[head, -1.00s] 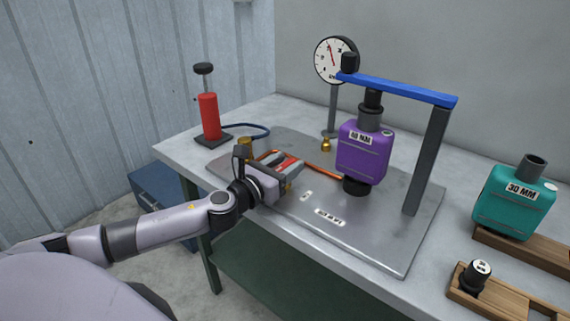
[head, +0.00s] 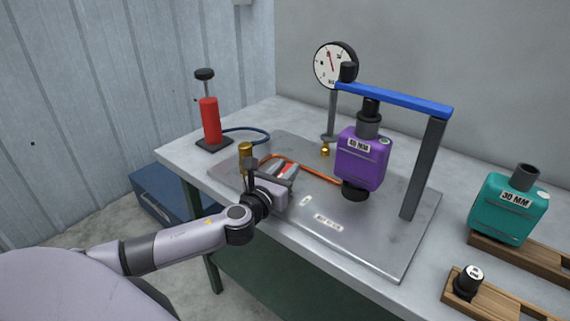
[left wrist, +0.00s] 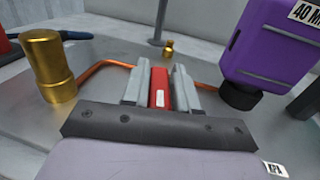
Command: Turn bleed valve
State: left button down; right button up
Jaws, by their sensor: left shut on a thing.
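My left gripper (head: 284,175) is low over the front left of the grey metal plate (head: 375,235). In the left wrist view its two grey fingers (left wrist: 158,85) are closed on a red valve handle (left wrist: 159,88) with a pale mark. The valve body under the handle is hidden by the gripper. A brass cylinder (head: 246,158) stands upright left of the gripper, apart from it; it also shows in the left wrist view (left wrist: 48,65). My right gripper is not in view.
A dial gauge (head: 335,65) and a blue-topped frame (head: 395,96) stand behind and around the purple muffler. A red hand pump (head: 209,121) with a blue hose is at the back left.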

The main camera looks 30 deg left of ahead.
pick_arm(q)
jog(key=n+y, duration=0.1)
jog(key=y+p, duration=0.1)
jog(key=shift+d+r+n+y+p, duration=0.2)
jog(key=shift+n+y+p, duration=0.1)
jog(key=shift+n+y, duration=0.1)
jog(key=n+g+y+p, duration=0.1)
jog(key=y, duration=0.1)
jog(key=shift+n+y, duration=0.3)
jog(key=shift+n, duration=0.1)
jog(key=n+g+y, duration=0.2)
jog(key=y, duration=0.1)
jog(key=shift+f+n+g+y+p, duration=0.15)
jog(key=shift+n+g+y+p, duration=0.2)
jog(key=shift+n+g+y, duration=0.95)
jog(key=shift+g+y, duration=0.1)
jog(key=shift+f+n+g+y+b, duration=0.1)
jog(key=shift+n+g+y+b, duration=0.2)
jog(key=shift+n+g+y, duration=0.7)
jog(key=n+g+y+b, duration=0.1)
jog(key=g, duration=0.1)
jog(key=shift+a+f+n+g, duration=0.1)
jog(key=shift+n+g, duration=0.2)
jog(key=n+g+y+b, duration=0.1)
jog(key=n+g+b, duration=0.2)
jog(key=g, duration=0.2)
jog(key=shift+a+n+g+y+b, duration=0.1)
jog(key=shift+n+g+y+b, duration=0.25)
jog(key=shift+n+g, duration=0.2)
jog(key=shift+r, duration=0.2)
